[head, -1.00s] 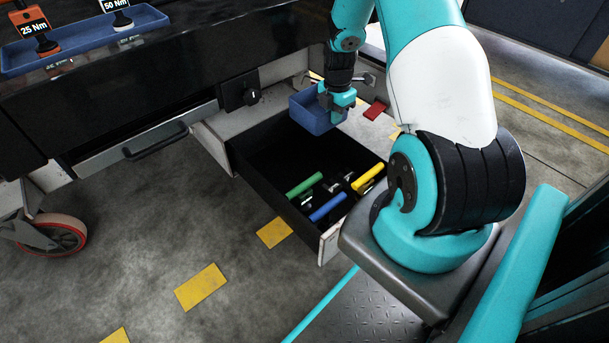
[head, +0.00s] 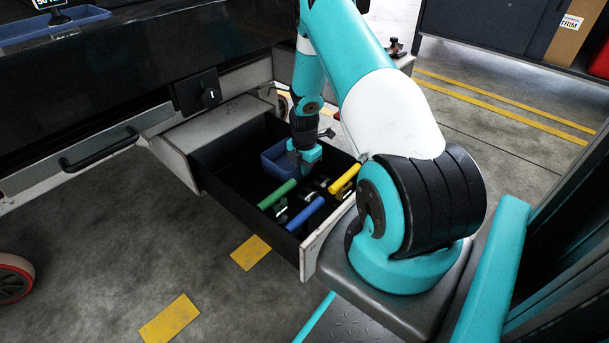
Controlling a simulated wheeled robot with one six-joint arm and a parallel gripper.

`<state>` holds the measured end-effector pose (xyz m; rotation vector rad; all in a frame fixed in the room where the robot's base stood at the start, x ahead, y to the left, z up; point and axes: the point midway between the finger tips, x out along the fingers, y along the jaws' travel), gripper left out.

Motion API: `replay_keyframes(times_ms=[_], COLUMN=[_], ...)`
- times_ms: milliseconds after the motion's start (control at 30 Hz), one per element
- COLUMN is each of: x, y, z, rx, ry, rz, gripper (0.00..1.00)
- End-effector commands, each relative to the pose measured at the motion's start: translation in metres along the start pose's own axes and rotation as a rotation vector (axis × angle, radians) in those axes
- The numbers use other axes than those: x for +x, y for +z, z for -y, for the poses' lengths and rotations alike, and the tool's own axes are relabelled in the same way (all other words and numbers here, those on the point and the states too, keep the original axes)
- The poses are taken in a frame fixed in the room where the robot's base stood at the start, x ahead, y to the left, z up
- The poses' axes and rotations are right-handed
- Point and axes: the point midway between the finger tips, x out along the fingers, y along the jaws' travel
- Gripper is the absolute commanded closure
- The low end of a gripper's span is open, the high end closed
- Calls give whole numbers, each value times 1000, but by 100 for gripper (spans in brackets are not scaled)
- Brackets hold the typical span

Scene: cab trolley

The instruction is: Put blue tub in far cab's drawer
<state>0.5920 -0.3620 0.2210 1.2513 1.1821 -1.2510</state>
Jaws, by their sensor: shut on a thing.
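The blue tub (head: 275,158) is in the back part of the open drawer (head: 240,205), low between its walls. My gripper (head: 301,168) is shut on the tub's right side. I cannot tell whether the tub touches the drawer floor. The drawer is pulled out from the dark trolley cab. My arm hides part of the drawer's right back corner and the tub's far right side.
Several tools with green (head: 277,194), blue (head: 305,213) and yellow (head: 345,178) handles lie in the drawer's front half, close to the tub. A closed drawer with a black handle (head: 98,150) is at left. A blue tray (head: 55,24) sits on the worktop.

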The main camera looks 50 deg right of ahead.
Motion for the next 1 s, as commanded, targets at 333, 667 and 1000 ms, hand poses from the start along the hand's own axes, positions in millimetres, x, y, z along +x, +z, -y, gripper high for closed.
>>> replay_keyframes(times_ms=[333, 667, 1000], x=[15, 18, -1], y=[0, 0, 0], z=[0, 0, 0], rx=[0, 0, 0], ry=[2, 1, 1], rz=[1, 1, 1], gripper=[100, 69, 69])
